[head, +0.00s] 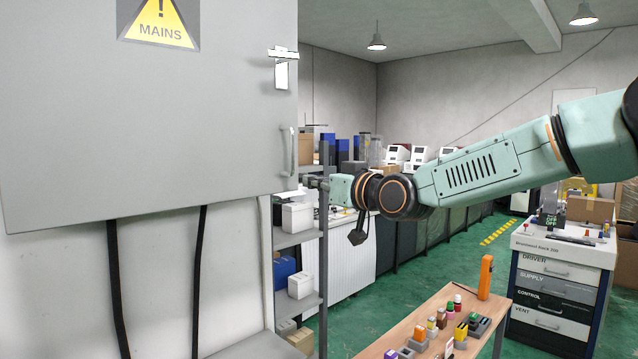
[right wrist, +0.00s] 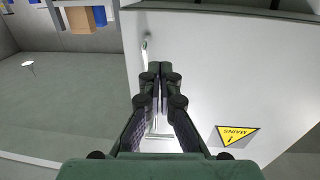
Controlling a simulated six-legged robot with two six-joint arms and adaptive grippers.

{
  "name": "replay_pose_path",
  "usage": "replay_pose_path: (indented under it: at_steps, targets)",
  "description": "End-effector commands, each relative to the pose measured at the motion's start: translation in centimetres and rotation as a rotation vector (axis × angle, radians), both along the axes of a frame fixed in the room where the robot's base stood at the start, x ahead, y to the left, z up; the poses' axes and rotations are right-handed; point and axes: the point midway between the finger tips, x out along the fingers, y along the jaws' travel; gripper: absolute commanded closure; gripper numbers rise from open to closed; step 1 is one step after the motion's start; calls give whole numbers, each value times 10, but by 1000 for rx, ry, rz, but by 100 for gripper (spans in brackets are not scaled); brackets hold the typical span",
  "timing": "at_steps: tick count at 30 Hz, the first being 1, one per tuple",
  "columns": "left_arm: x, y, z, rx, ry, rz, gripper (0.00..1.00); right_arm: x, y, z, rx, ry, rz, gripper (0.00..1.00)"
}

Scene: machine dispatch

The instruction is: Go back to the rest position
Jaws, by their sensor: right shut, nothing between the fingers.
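The grey mains cabinet (head: 150,130) fills the left of the head view, its front face looking flat and closed. It has a T-shaped latch (head: 282,68) at its upper right and a vertical handle (head: 290,152) below. My right arm reaches in from the right, and my right gripper (head: 316,183) is just right of the cabinet's lower right edge, near the handle. In the right wrist view the right gripper (right wrist: 160,70) is shut and empty, its fingers in front of the grey cabinet face (right wrist: 220,75). Contact with the cabinet cannot be told. My left gripper is out of view.
A shelf rack (head: 322,262) with boxes stands beside the cabinet, behind my gripper. A wooden table (head: 385,340) with several small parts and an orange device (head: 486,277) is at the lower right. A drawer cabinet (head: 560,275) stands farther right. Green floor (head: 400,282) is open between.

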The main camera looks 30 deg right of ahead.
Motion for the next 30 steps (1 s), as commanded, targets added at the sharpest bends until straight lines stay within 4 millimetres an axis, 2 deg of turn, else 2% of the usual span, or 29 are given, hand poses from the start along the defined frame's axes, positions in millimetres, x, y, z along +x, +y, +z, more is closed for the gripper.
replay_pose_path:
  at_steps: [3,13,15,17,18,20,26,30]
  targets:
    - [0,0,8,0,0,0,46,-8,-1,3,3,0,2,100]
    - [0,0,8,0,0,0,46,-12,-1,1,3,0,3,100]
    - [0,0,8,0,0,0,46,-12,-3,4,37,-10,-4,100]
    - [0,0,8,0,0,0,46,-15,3,-2,121,-3,-11,100]
    - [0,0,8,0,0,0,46,-19,15,-10,173,16,-8,100]
    - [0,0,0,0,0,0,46,-21,30,-43,213,70,-10,100]
    - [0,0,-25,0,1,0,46,-32,67,-165,267,269,-31,100]
    - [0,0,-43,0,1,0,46,-51,88,-253,276,416,-54,100]
